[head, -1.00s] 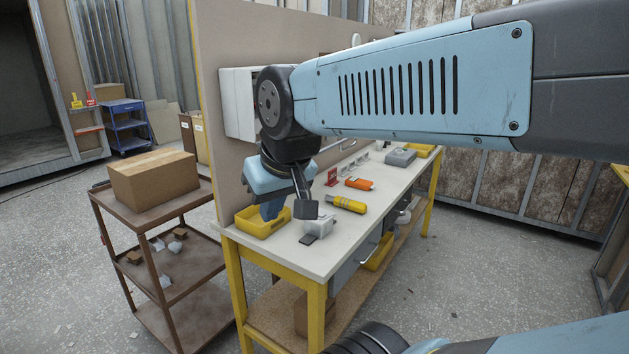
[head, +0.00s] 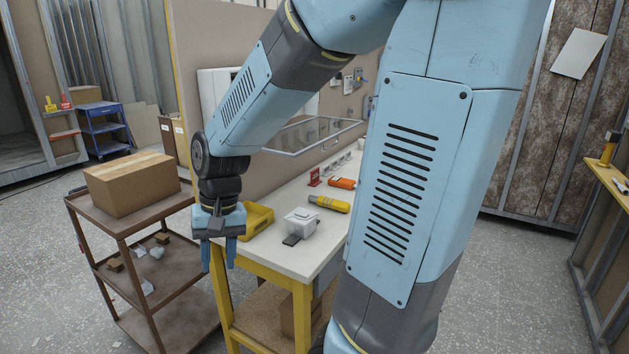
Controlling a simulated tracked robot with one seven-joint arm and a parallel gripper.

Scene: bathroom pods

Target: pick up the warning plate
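A small red plate (head: 314,177) with pale markings, which looks like the warning plate, stands upright on the white workbench (head: 284,263) near the back panel. Its markings are too small to read. My gripper (head: 217,252) points down at the bench's near left corner, beside the yellow bin. Its two blue fingers are apart with nothing seen between them. The gripper is well to the left of and nearer than the red plate, and not touching it.
On the bench are a yellow bin (head: 258,219), a white box-like device (head: 301,220), a yellow tool (head: 329,204) and an orange item (head: 342,183). A brown cart (head: 135,219) with a cardboard box (head: 131,184) stands left. My arm hides the bench's right part.

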